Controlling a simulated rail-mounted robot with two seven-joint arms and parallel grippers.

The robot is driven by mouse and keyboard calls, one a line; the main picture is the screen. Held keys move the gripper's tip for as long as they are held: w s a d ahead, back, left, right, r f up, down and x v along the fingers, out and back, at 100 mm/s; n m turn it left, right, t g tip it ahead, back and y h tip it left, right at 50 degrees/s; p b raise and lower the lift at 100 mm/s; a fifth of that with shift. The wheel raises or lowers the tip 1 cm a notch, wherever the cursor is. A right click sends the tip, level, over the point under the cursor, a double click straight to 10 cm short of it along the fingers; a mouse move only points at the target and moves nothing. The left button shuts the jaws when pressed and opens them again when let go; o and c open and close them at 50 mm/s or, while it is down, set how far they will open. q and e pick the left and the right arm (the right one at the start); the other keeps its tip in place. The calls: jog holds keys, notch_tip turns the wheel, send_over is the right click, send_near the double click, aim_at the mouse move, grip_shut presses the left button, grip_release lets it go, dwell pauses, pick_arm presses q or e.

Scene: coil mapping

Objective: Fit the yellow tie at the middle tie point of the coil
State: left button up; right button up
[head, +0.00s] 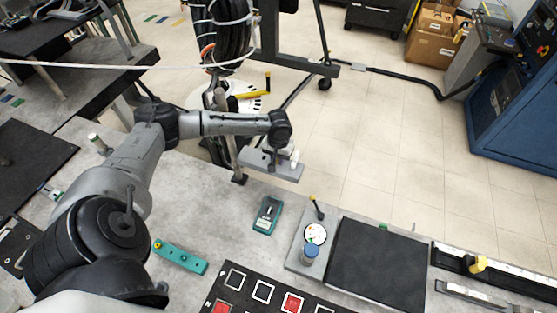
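The black coil (232,38) hangs at the top, left of centre, with pale and orange bands around it; its upper end is cut off by the picture edge. A yellow bar-like piece (252,93) shows just below the coil, by a white disc; I cannot tell whether it is the yellow tie. My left gripper (284,160) is over the table's far edge, below and right of the coil and apart from it. Its fingers are small and seen from above, so I cannot tell whether they are open or hold anything. My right gripper is not in view.
On the grey table lie a teal meter (267,215), a teal strip (180,257), a black pad (378,264) and a board with coloured squares (262,291). A blue-capped item (310,253) stands beside the pad. A blue cabinet (515,100) and cardboard box (432,38) stand beyond open floor.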

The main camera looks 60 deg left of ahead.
pick_arm(q)
grip_shut()
jog(key=shift+r+p, duration=0.95)
jog(key=shift+p, duration=0.5)
dwell(0.4)
notch_tip(320, 180, up, 4)
jog(key=p, duration=0.5)
jog(key=shift+f, duration=0.25)
